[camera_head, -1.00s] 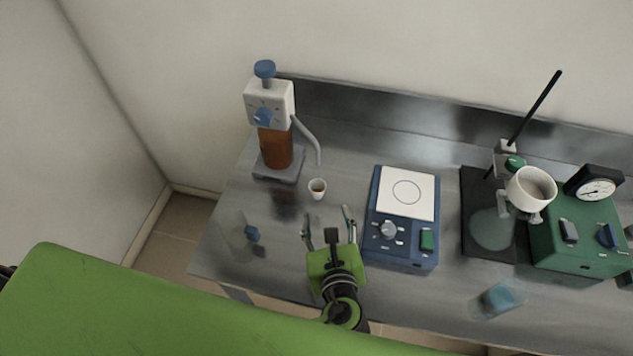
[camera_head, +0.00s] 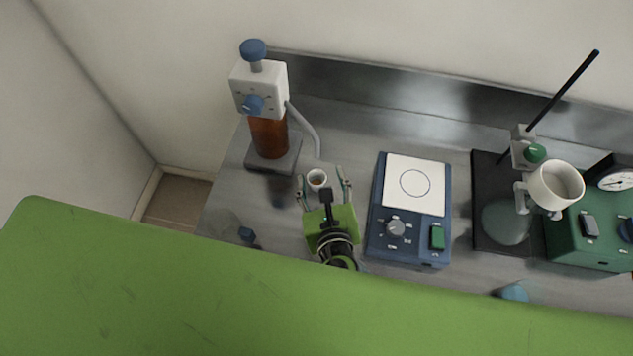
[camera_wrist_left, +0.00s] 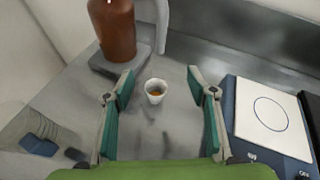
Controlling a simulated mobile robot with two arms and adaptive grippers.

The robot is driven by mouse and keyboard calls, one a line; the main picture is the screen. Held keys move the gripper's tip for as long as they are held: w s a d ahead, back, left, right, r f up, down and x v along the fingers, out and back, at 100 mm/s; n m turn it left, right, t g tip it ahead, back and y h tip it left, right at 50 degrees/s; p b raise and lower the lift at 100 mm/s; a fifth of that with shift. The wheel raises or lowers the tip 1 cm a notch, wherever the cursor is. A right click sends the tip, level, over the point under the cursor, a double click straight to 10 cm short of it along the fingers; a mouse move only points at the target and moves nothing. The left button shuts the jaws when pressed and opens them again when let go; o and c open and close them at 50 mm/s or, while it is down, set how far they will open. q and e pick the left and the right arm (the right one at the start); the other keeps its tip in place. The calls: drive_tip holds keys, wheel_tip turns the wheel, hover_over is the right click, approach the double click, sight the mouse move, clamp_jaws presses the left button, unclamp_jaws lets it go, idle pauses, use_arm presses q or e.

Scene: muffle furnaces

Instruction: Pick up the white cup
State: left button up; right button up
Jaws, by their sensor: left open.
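The small white cup (camera_head: 317,178), with something orange-brown inside, stands upright on the grey metal bench. In the left wrist view the cup (camera_wrist_left: 155,91) shows between and just beyond the fingertips of my left gripper (camera_wrist_left: 160,88). In the head view my left gripper (camera_head: 323,184) is open, with one finger on each side of the cup, and it does not grip it. I cannot tell whether a finger touches the cup. My right gripper is not in view.
A dispenser with a brown bottle (camera_head: 268,137) stands behind and left of the cup. A blue device with a white plate (camera_head: 413,184) is close on the right. A clear container with a blue piece (camera_wrist_left: 38,144) is at the left. A larger white cup-like vessel (camera_head: 556,187) hangs on a stand at the right.

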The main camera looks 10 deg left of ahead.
use_arm(q)
wheel_tip(320, 180, down, 3)
drive_tip(key=b, duration=0.7)
approach(316, 174)
drive_tip(key=shift+w+r, duration=0.25)
drive_tip(key=shift+r, duration=0.05)
drive_tip(key=p+x, duration=0.1)
drive_tip(key=x, duration=0.2)
drive_tip(key=p+x, duration=0.1)
drive_tip(key=x, duration=0.2)
drive_tip(key=shift+w+a+f, duration=0.2)
drive_tip(key=shift+f, duration=0.15)
drive_tip(key=shift+w+a+f, duration=0.1)
drive_tip(key=shift+w+f, duration=0.15)
drive_tip(key=shift+w, duration=0.05)
drive_tip(key=c, duration=1.1)
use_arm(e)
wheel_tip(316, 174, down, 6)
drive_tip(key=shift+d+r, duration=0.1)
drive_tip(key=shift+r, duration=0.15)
